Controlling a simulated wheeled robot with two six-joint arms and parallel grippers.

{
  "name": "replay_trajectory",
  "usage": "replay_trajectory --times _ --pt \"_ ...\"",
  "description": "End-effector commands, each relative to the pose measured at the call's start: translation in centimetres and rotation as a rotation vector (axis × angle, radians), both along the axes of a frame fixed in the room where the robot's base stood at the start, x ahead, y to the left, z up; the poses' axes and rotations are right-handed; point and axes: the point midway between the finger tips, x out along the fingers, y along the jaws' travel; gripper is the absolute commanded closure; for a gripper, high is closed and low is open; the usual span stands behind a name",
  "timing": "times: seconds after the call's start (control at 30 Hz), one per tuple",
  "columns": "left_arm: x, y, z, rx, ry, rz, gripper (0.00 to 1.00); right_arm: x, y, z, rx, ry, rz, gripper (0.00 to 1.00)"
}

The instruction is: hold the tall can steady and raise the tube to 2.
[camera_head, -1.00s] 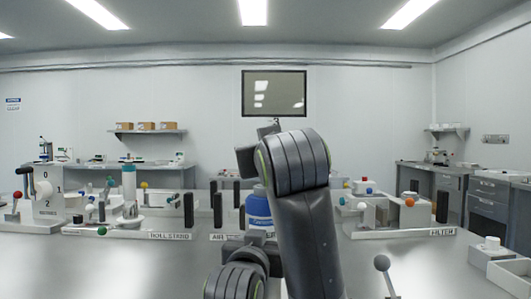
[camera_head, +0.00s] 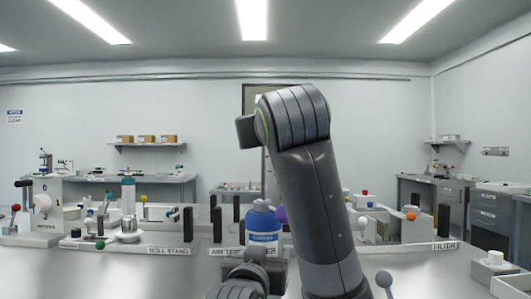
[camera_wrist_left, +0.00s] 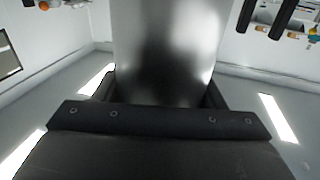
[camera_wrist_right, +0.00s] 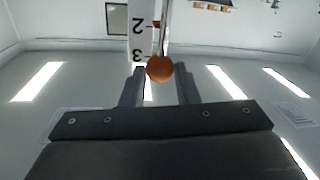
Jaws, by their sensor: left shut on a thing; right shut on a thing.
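The tall can (camera_wrist_left: 165,45) is a shiny metal cylinder filling the upper middle of the left wrist view. My left gripper (camera_wrist_left: 165,95) is shut around it, a dark finger at each side. My right gripper (camera_wrist_right: 159,80) is shut on an orange ball knob (camera_wrist_right: 160,69). The right wrist view is upside down. A thin rod (camera_wrist_right: 166,35) runs from the knob beside a white scale (camera_wrist_right: 142,45) marked 2 and 3. A red mark (camera_wrist_right: 156,24) lies by the 2. In the head view my own arm covers the middle and hides both grippers. I cannot make out the tube itself.
A blue container (camera_head: 263,224) stands behind my arm. Benchtop stations line the table (camera_head: 120,275), with signs ROLL STAND (camera_head: 169,251) and FILTER (camera_head: 445,245). A grey ball-topped lever (camera_head: 384,280) rises at front right. A white box (camera_head: 495,267) stands far right. The front left is clear.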

Motion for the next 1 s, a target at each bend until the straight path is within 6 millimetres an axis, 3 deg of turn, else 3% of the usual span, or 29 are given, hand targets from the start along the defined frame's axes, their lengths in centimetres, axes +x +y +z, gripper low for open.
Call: replay_trajectory --times 0.03,0.33,0.37,0.5,0.83,1.0 --pt "0.3 0.0 -1.0 0.006 0.026 0.001 0.77 -0.3 0.1 0.6 0.003 -0.011 0.003 1.00" --pt "0.3 0.0 -1.0 0.005 0.026 0.002 0.77 -0.3 0.1 0.7 0.004 -0.012 0.005 1.00" --pt "0.3 0.0 -1.0 0.005 0.026 0.002 0.77 -0.3 0.1 0.7 0.004 -0.012 0.005 0.68" --pt "0.3 0.0 -1.0 0.005 0.026 0.002 0.77 -0.2 0.1 0.6 0.003 -0.008 0.003 0.50" --pt "0.3 0.0 -1.0 0.006 0.026 0.002 0.77 -0.4 0.0 0.4 0.002 -0.005 0.002 0.50" --pt "0.3 0.0 -1.0 0.006 0.026 0.002 0.77 -2.1 -0.2 0.5 0.003 -0.008 0.004 0.50"
